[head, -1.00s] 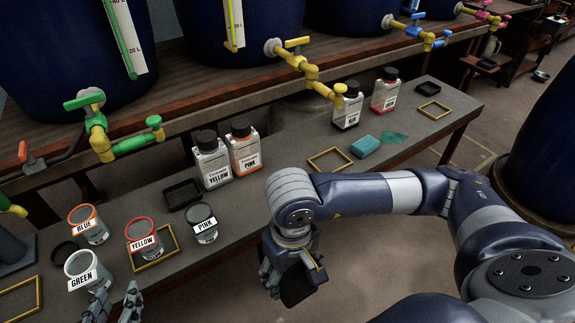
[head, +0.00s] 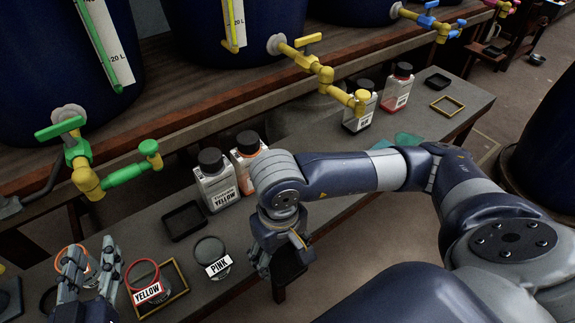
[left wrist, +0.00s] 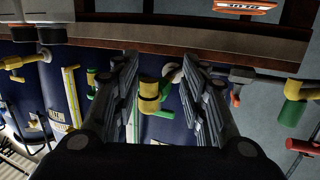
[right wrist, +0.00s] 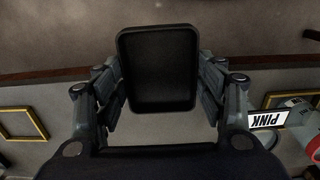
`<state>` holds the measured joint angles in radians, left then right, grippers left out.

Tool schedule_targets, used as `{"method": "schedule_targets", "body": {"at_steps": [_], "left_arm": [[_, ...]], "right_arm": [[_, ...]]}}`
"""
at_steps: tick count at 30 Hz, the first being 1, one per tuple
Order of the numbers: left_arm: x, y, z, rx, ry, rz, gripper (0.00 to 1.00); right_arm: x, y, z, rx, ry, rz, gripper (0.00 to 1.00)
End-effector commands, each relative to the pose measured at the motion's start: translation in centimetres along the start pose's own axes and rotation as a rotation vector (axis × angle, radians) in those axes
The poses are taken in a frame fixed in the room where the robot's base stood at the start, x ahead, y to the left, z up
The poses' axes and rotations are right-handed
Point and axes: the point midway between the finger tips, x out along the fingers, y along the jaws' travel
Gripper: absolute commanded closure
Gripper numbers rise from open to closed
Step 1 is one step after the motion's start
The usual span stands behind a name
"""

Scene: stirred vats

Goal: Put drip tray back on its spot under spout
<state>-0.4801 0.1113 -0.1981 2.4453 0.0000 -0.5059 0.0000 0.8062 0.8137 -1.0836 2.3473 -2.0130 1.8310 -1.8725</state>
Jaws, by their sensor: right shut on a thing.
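My right gripper (right wrist: 160,85) is shut on a black drip tray (right wrist: 158,70), one finger on each side of it. In the head view the tray (head: 290,266) hangs by the bench's front edge, partly hidden by my right gripper (head: 275,248). My left gripper (head: 90,262) is open and empty near the cans at lower left; its fingers also stand apart in the left wrist view (left wrist: 158,95). Spouts with green (head: 150,155) and yellow (head: 361,98) handles overhang the bench. A yellow square outline (head: 172,302) surrounds the YELLOW can (head: 146,287). Another yellow outline (head: 461,101) lies empty at far right.
Other black trays sit on the bench, at left (head: 184,237) and far right (head: 437,92). Bottles stand midway, including the YELLOW one (head: 217,185). The PINK can (head: 212,255) stands near my right gripper. A teal cloth (head: 408,139) lies behind my right arm.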

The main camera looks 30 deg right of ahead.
Motion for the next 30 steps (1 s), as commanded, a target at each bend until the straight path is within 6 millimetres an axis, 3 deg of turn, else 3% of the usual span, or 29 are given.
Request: {"method": "schedule_targets", "body": {"at_steps": [5, 15, 21, 25, 30], "left_arm": [[0.1, 0.1, -0.5, -0.001, 0.026, 0.002, 0.60], [-0.1, 0.7, -4.8, -0.005, 0.257, 0.015, 0.60], [-1.0, 1.1, -7.9, -0.010, 0.421, 0.024, 0.60], [-1.5, 1.2, -9.1, -0.012, 0.485, 0.027, 0.60], [-2.0, 1.3, -10.1, -0.014, 0.543, 0.030, 0.60]], "right_arm": [[0.2, 0.2, -1.5, 0.003, 0.001, 0.000, 0.59], [1.1, 1.3, -10.1, 0.004, 0.000, -0.001, 0.59], [1.5, 1.9, -14.2, 0.002, 0.000, -0.002, 0.59], [1.5, 2.1, -15.6, 0.001, 0.000, -0.001, 0.59], [2.1, 2.2, -15.8, -0.001, -0.002, -0.002, 0.59]]}}
